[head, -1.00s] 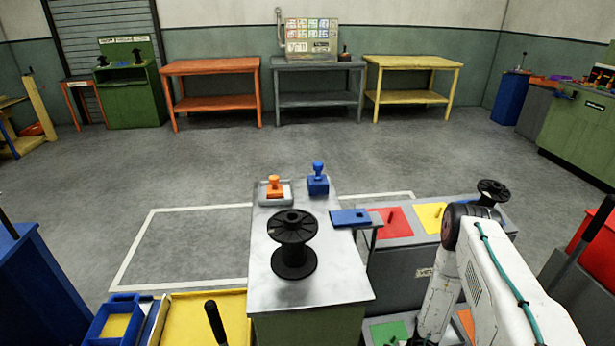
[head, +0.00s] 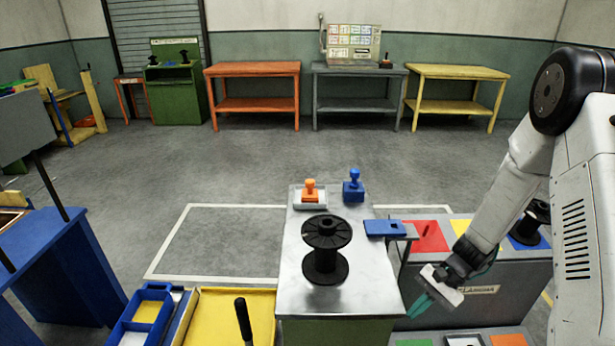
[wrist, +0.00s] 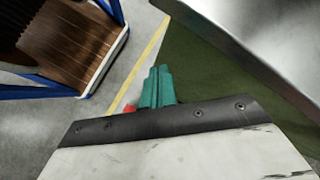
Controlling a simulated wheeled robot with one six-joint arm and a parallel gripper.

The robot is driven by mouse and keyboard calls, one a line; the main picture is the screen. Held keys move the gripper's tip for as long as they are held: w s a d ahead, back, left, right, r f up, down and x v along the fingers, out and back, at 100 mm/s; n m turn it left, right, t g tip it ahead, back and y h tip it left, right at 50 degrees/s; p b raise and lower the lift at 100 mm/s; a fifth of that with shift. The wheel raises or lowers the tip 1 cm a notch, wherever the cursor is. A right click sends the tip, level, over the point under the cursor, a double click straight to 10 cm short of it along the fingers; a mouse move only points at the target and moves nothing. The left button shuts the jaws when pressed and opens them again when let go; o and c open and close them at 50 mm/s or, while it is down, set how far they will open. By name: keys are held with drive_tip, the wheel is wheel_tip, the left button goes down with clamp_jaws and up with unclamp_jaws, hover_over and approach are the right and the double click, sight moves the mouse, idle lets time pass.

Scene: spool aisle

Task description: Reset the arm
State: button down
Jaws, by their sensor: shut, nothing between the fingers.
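My arm (head: 517,182) reaches in from the right in the head view, angled down and to the left. My gripper (head: 420,304) hangs at its end, just right of the metal-topped counter and in front of the grey cabinet. Its teal fingers are together and empty. They also show in the wrist view (wrist: 158,88), pointing past a metal edge and a dark green side panel.
A black spool (head: 326,250) stands upright on the metal counter (head: 300,295). An orange stamp (head: 310,190), a blue stamp (head: 353,186) and a blue plate (head: 384,229) are near it. The grey cabinet (head: 450,285) has coloured squares on top. Open floor (head: 240,160) lies beyond.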

drive_tip(key=s+r+n+t+h, duration=0.1)
drive_tip(key=s+r+n+h, duration=0.1)
drive_tip(key=s+r, duration=0.5)
drive_tip(key=s+r+n+t+h, duration=0.1)
drive_tip(key=s+r+n+h, duration=0.2)
drive_tip(key=s+r, duration=0.5)
drive_tip(key=s+r+n+t+h, duration=0.2)
drive_tip(key=s+r, duration=0.5)
drive_tip(key=r, duration=1.3)
drive_tip(key=shift+s+a+n+h, duration=0.2)
drive_tip(key=shift+a+n+h, duration=0.25)
drive_tip(key=shift+n, duration=0.45)
